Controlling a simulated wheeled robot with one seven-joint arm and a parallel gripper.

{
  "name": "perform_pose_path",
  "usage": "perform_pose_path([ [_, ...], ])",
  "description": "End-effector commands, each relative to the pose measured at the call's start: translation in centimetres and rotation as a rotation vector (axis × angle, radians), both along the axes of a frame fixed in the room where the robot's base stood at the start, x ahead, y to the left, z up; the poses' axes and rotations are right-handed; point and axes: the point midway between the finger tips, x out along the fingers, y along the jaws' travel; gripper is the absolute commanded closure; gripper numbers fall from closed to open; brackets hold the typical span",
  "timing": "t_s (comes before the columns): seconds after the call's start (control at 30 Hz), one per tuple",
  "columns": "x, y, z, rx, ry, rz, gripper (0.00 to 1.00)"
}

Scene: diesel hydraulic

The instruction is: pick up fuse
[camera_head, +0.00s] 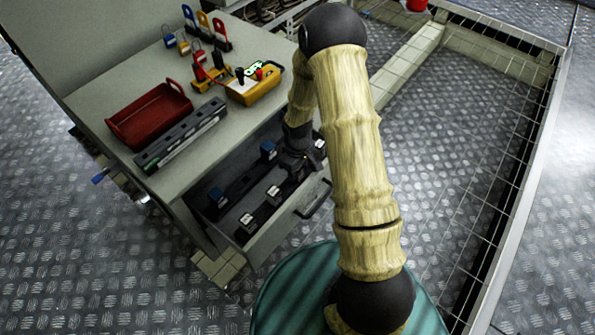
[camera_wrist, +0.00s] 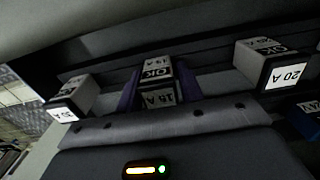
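Several block-shaped fuses stand in the open drawer (camera_head: 259,243). In the wrist view a light grey fuse marked OK and 15 A (camera_wrist: 158,94) stands between the two dark purple fingers of my gripper (camera_wrist: 160,78). The fingers lie close along both its sides; I cannot tell whether they press on it.
The drawer also holds a blue fuse (camera_head: 268,150) and white-topped fuses (camera_head: 273,193) in dark rails. The drawer handle (camera_head: 317,200) sticks out in front.

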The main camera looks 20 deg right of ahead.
Motion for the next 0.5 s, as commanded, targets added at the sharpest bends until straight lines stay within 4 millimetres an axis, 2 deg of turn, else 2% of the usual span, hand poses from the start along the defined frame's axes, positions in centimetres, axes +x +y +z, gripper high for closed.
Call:
perform_pose_path([
  [0.03,0.00,0.00,0.00,0.000,0.000,0.000,0.73],
  [0.13,0.00,0.00,0.00,0.000,0.000,0.000,0.93],
  [0.37,0.01,0.01,0.05,0.000,0.000,0.000,0.93],
  [0.5,0.04,-0.01,0.86,0.000,-0.001,0.000,0.93],
])
